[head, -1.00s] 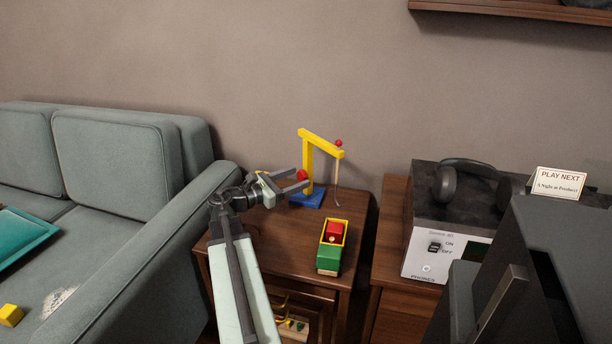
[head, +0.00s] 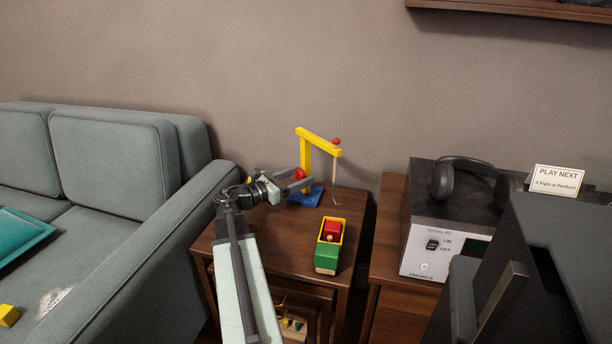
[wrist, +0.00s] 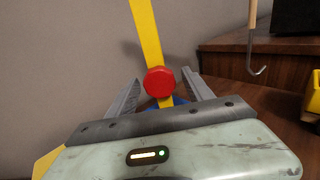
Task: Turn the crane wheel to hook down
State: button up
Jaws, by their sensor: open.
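The toy crane has a yellow post and arm (head: 318,141) on a blue base (head: 306,196), standing upright on the small wooden table. Its red wheel (head: 299,174) is on the post; in the wrist view the wheel (wrist: 160,81) faces me. My gripper (head: 301,178) is open, with one finger on each side of the wheel in the wrist view (wrist: 161,95). I cannot tell whether the fingers touch it. The grey hook (head: 336,200) hangs on its line from the arm's tip, low near the table top; it also shows in the wrist view (wrist: 257,68).
A green, yellow and red toy truck (head: 328,258) stands on the table in front of the crane. A grey sofa (head: 150,250) is at the left. A cabinet at the right bears an amplifier (head: 424,254) with headphones (head: 445,180). The wall is close behind.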

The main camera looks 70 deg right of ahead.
aim_at(307, 174)
jog(key=x, duration=0.3)
jog(key=shift+s+d, duration=0.15)
jog(key=shift+d, duration=0.05)
grip_shut()
jog(key=shift+m, duration=1.6)
grip_release()
jog(key=v, duration=0.7)
jog(key=shift+w+a, duration=0.25)
jog(key=shift+a, duration=0.05)
